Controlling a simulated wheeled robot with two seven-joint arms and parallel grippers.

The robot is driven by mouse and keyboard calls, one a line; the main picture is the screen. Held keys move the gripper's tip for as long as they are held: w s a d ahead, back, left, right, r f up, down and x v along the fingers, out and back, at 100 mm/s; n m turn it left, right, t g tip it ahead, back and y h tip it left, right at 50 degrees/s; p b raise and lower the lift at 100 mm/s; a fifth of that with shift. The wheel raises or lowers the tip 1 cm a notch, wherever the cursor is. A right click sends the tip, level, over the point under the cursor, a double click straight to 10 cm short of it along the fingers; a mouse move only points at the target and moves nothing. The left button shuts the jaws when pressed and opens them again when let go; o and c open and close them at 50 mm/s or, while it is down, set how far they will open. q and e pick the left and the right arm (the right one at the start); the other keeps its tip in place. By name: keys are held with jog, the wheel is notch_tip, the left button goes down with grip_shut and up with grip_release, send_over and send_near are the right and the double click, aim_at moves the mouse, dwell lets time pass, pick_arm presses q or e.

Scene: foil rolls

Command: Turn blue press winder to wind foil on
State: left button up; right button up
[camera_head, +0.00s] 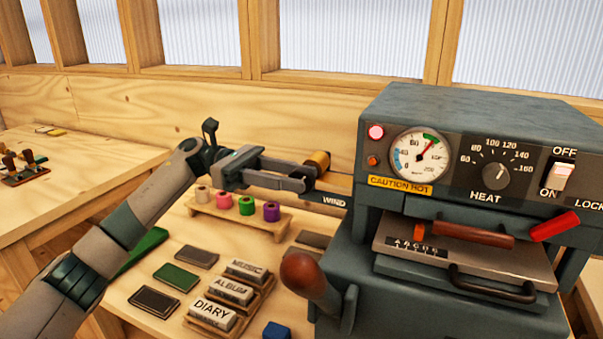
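The blue-grey press (450,115) stands at the right, with a gold foil roll (318,159) on its left side. A dark plate marked WIND (334,201) is below the roll. My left gripper (308,178) reaches in from the left, its tips just below the gold roll and above the WIND plate. Its two fingers are apart, with a gap between them. The winder's handle is not clearly visible; the fingers may hide it. I cannot tell whether the fingertips touch the winder. My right gripper is not in view.
A wooden rack (240,216) with several coloured foil rolls stands below my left gripper. In front lie dark and green covers (176,277) and a tray of type blocks (212,316). The press's brown-knobbed lever (308,274) sticks out front left.

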pick_arm(q)
jog(key=shift+x, duration=0.8)
grip_shut()
